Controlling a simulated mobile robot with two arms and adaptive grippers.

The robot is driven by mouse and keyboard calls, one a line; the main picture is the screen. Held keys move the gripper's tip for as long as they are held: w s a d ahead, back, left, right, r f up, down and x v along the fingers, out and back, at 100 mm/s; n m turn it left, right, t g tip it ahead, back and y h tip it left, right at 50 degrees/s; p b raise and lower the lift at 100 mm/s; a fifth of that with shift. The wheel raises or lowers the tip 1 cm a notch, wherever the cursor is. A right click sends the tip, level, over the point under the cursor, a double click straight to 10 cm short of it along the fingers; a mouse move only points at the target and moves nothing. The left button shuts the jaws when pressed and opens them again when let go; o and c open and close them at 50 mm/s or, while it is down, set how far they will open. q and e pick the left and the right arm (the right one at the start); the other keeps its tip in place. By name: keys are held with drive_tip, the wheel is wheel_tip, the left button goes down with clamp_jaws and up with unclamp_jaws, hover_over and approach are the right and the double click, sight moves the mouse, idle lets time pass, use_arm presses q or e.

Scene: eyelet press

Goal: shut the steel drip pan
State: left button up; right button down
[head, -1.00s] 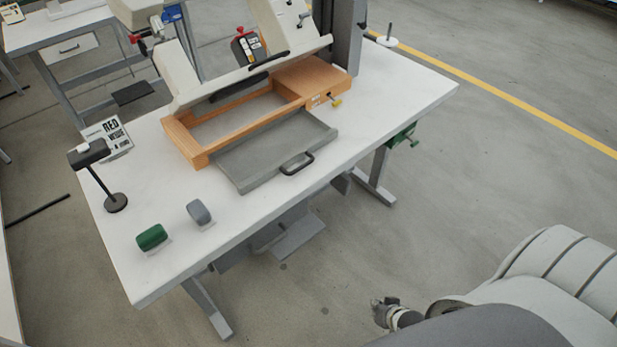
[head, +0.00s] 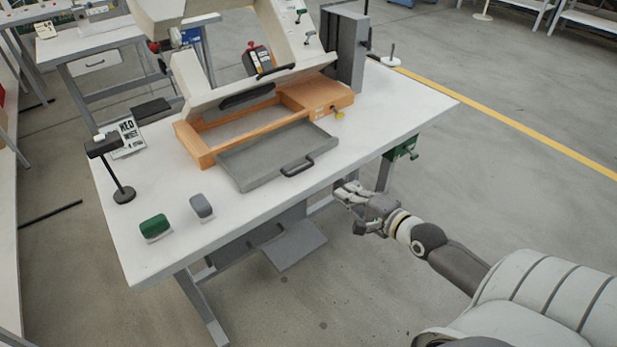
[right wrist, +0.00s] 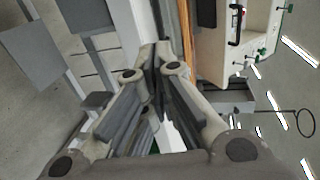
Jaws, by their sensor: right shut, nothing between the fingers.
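The steel drip pan (head: 262,158) is a flat grey tray with a black handle (head: 298,166) on its front edge. In the head view it sticks out toward me from the wooden frame (head: 196,146) under the press, above the white table. My right gripper (head: 345,189) is shut and empty. It hangs in front of the table's edge, to the right of and nearer than the handle, apart from it. In the right wrist view the gripper's fingertips (right wrist: 158,50) are together. My left gripper is not in view.
A green block (head: 154,226) and a grey block (head: 201,205) stand at the table's near left. A small black stand (head: 123,193) and a printed card (head: 127,140) are at the left. The white table top (head: 285,205) is clear in front of the pan.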

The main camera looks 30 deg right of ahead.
sight(306, 168)
drive_tip(key=x, duration=1.4)
drive_tip(key=shift+b, duration=0.3)
drive_tip(key=shift+w, duration=0.15)
